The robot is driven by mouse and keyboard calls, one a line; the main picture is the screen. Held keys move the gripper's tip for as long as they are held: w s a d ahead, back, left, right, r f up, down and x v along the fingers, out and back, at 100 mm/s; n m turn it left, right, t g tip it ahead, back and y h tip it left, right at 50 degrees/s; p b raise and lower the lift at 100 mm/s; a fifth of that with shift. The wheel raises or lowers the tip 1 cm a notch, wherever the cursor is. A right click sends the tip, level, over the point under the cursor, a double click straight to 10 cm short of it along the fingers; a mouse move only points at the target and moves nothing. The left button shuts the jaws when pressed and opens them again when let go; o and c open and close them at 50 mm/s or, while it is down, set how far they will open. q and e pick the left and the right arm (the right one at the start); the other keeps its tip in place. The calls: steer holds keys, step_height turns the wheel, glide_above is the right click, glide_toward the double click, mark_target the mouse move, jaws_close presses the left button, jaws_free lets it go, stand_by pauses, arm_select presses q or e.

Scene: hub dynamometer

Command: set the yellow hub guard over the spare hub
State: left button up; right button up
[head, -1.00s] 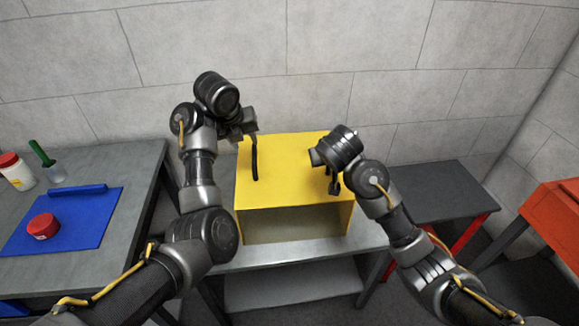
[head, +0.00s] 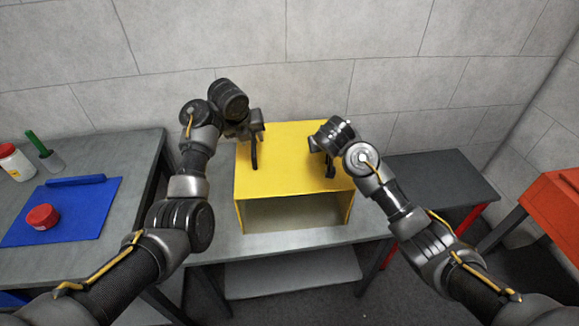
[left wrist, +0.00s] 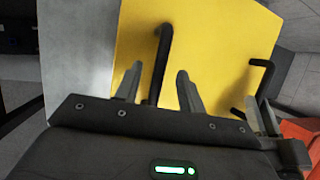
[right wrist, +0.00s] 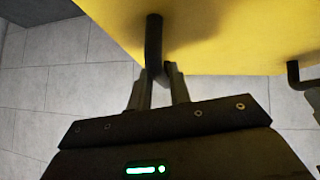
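The yellow hub guard (head: 290,160) is a box with an open front and two black handles on top, standing on the grey bench. My left gripper (head: 254,135) is at its left handle (head: 254,153). In the left wrist view my left gripper's fingers (left wrist: 159,82) stand apart on either side of that handle (left wrist: 163,45), with gaps showing. My right gripper (head: 330,160) is at the right handle. I cannot make out the spare hub in any view.
A dark table (head: 430,185) and an orange cabinet (head: 555,205) stand right. A wall is close behind the guard.

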mark_target(254, 140)
arm_select(q)
steer(key=shift+x, duration=1.7)
arm_select(e)
steer(key=shift+x, duration=1.7)
arm_select(q)
steer(key=c, duration=0.5)
arm_select(e)
jaws_close()
arm_select(q)
jaws_close()
steer(key=shift+w+r, duration=0.2)
steer(key=shift+r, duration=0.05)
arm_select(e)
steer(key=shift+w+r, duration=0.15)
steer(key=shift+r, duration=0.15)
